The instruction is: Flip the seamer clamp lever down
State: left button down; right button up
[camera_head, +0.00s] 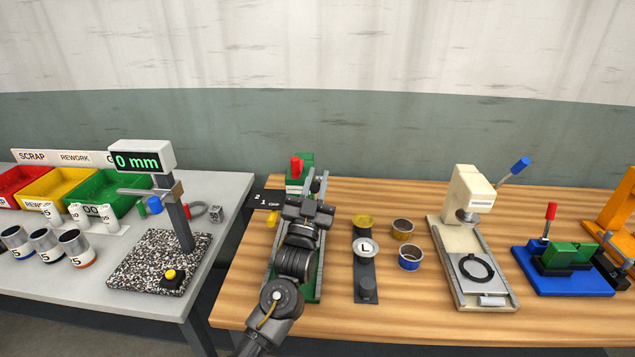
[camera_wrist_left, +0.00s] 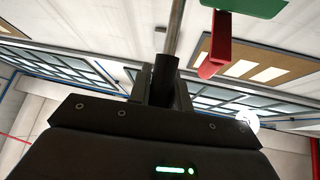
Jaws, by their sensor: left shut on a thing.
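The green seamer (camera_head: 305,160) stands on the wooden bench, with a red part (camera_head: 296,167) on its upper end; my left arm covers much of it. My left gripper (camera_head: 316,188) is over the seamer. In the left wrist view, its jaws (camera_wrist_left: 162,90) are shut on the black grip of the clamp lever (camera_wrist_left: 165,66). The lever's thin grey rod (camera_wrist_left: 175,28) runs out beyond the jaws. A red part (camera_wrist_left: 215,48) and a green part (camera_wrist_left: 250,7) show beside the rod, apart from the jaws. The lever's pivot is hidden. My right gripper is out of view.
To the right are a dark strip with an L-marked disc (camera_head: 366,247), two small rings, a cream press (camera_head: 468,195) with a blue handle, and a blue fixture (camera_head: 560,275) with a red lever. A grey table (camera_head: 225,190) with bins and a gauge is at left.

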pick_arm(q)
jog(key=c, duration=1.3)
grip_release()
jog(key=b+v, duration=0.3)
jog(key=v, duration=0.7)
jog(key=shift+s+f, duration=0.25)
jog(key=shift+s, duration=0.1)
